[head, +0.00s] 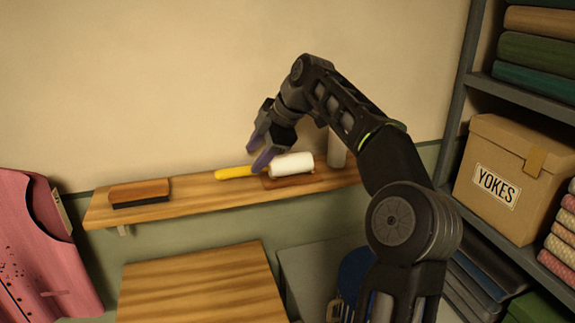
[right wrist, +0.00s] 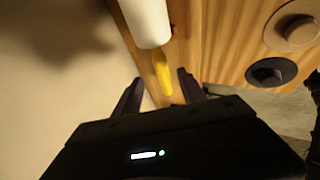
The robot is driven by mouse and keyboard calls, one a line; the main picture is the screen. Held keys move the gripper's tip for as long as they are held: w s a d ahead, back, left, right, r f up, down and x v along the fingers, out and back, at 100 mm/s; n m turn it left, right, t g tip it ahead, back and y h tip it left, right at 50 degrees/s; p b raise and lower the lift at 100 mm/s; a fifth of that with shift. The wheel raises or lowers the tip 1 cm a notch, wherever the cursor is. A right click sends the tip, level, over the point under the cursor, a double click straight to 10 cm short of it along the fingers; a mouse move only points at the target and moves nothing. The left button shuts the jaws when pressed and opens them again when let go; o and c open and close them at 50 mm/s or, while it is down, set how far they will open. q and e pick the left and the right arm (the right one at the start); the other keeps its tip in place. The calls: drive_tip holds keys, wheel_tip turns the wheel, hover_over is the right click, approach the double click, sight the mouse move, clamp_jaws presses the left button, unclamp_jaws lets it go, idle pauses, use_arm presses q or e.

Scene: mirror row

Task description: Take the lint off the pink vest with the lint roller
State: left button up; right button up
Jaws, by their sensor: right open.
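The lint roller lies on the wooden wall shelf, with a white roll (head: 292,165) at right and a yellow handle (head: 234,172) at left. My right gripper (head: 258,150) is open, its purple fingers just above the handle. In the right wrist view the yellow handle (right wrist: 162,72) runs toward the gap between the open fingers (right wrist: 158,92), and nothing is clamped. The pink vest (head: 42,250) hangs at the left edge, with dark specks of lint (head: 15,275) on its front. The left gripper is out of view.
A brush with a wooden back (head: 139,193) lies on the shelf's (head: 195,200) left part. A grey cylinder (head: 337,150) stands right of the roll. A wooden tabletop (head: 200,285) is below. A YOKES box (head: 512,175) sits in the right shelving.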

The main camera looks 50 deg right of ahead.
sight(248, 168)
drive_tip(key=p+x, duration=0.1)
drive_tip(key=x, duration=0.4)
drive_tip(key=shift+s+f, duration=0.1)
drive_tip(key=shift+f, duration=0.1)
drive_tip(key=shift+c, duration=0.5)
clamp_jaws()
idle(0.3)
